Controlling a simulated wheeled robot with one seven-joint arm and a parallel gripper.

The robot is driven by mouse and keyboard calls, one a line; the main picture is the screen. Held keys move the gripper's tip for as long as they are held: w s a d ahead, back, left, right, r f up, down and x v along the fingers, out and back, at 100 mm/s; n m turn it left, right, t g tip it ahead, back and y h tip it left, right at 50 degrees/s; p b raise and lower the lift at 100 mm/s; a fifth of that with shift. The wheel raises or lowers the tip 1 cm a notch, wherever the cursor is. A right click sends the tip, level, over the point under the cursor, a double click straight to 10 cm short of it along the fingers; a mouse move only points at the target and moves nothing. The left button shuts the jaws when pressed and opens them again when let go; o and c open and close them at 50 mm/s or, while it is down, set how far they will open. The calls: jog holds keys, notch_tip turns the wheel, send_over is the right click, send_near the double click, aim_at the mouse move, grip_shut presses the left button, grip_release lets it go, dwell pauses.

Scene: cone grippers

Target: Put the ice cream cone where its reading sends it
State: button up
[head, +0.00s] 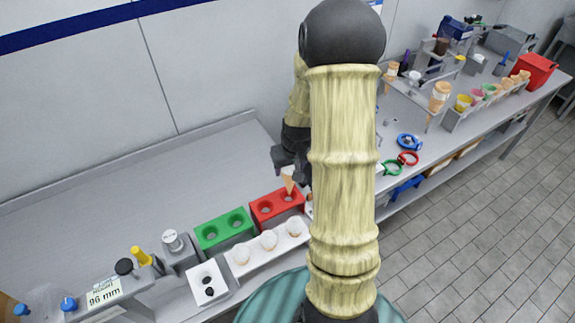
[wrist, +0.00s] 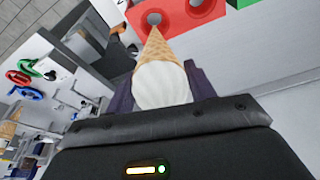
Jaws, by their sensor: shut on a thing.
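My gripper (wrist: 163,88) is shut on an ice cream cone (wrist: 163,77), a waffle cone with a white scoop, its tip pointing away from the wrist. In the head view my gripper (head: 287,165) is above the red block (head: 262,203), and the cone (head: 288,184) points down at its right hole; the scoop is hidden. The tip is at or just over that hole; I cannot tell if it is inside. The red block (wrist: 187,38) shows two holes in the wrist view. A green two-hole block (head: 213,243) stands left of it. A display (head: 103,295) reads 96 mm.
A white rack (head: 249,261) with several white-topped items stands in front of the blocks. A white plate with dark knobs (head: 207,284) is at its left. Red, green and blue rings (head: 408,142) lie right of my arm. The left back counter (head: 110,190) is clear.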

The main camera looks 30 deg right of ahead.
aim_at(289, 184)
notch_tip(289, 184, down, 2)
jog(key=shift+a+f+b, duration=0.1)
jog(key=shift+f+b, duration=0.15)
jog(key=shift+b, duration=0.55)
jog(key=shift+f+b, duration=0.8)
jog(key=shift+f, duration=0.2)
jog(key=shift+f+b, duration=1.4)
jog(key=shift+f, duration=0.35)
jog(key=o, duration=0.8)
jog(key=shift+o, duration=0.2)
jog(key=shift+r, duration=0.1)
jog(key=b+v, duration=0.1)
jog(key=v, duration=1.6)
